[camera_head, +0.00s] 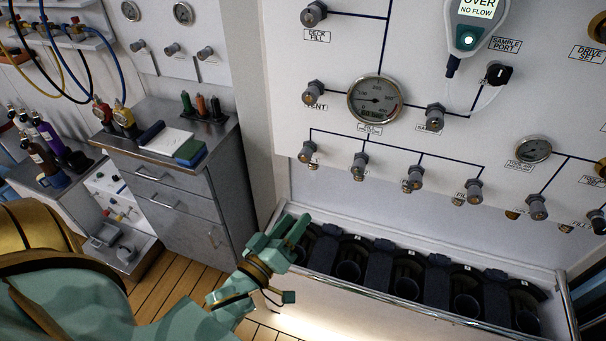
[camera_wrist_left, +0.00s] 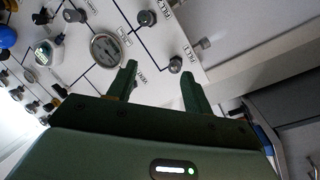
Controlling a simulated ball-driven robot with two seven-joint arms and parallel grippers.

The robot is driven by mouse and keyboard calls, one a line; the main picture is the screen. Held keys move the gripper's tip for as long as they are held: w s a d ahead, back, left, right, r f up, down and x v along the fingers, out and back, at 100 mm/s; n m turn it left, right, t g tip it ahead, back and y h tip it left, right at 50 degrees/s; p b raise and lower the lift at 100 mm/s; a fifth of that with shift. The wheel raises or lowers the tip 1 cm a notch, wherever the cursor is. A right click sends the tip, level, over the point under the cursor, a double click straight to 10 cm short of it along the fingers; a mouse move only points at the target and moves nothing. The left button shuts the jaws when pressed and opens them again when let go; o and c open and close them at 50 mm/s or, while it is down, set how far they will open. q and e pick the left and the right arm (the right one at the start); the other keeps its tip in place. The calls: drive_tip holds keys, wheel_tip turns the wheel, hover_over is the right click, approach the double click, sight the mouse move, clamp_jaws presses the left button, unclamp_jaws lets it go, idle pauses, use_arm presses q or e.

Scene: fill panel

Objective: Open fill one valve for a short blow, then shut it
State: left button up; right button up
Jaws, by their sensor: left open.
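A white panel (camera_head: 420,60) carries several grey round valve knobs joined by dark blue lines. A lower row of knobs branches below the central gauge (camera_head: 375,99). Its leftmost knob (camera_head: 308,152) has a small label that I cannot read, so I cannot confirm which is fill one. My left gripper (camera_head: 292,230) is open and empty, below and left of that knob, apart from the panel, near the bin rack's left end. In the left wrist view, its two green fingers (camera_wrist_left: 160,84) stand apart with nothing between them; the panel and gauge (camera_wrist_left: 107,48) lie beyond.
A rack of dark cylinder bays (camera_head: 405,287) runs below the panel, its metal rim near my left gripper. A grey drawer cabinet (camera_head: 180,210) stands at the left. A handheld meter (camera_head: 474,30) hangs on the panel. Open space lies between gripper and knobs.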

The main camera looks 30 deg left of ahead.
use_arm(q)
drive_tip(key=a+r+m+g+y, duration=0.1)
drive_tip(key=a+r+m+y, duration=0.2)
drive_tip(key=m, duration=0.4)
drive_tip(key=m+p, duration=0.1)
drive_tip(key=p, duration=0.2)
approach(304, 159)
drive_tip(key=w, duration=0.3)
drive_tip(key=w+a, duration=0.1)
drive_tip(key=w, duration=0.5)
drive_tip(key=shift+w+a+r, duration=0.1)
drive_tip(key=shift+a, duration=0.25)
use_arm(e)
drive_tip(key=shift+w+r, duration=0.1)
drive_tip(key=shift+r, duration=0.85)
use_arm(q)
drive_tip(key=c, duration=1)
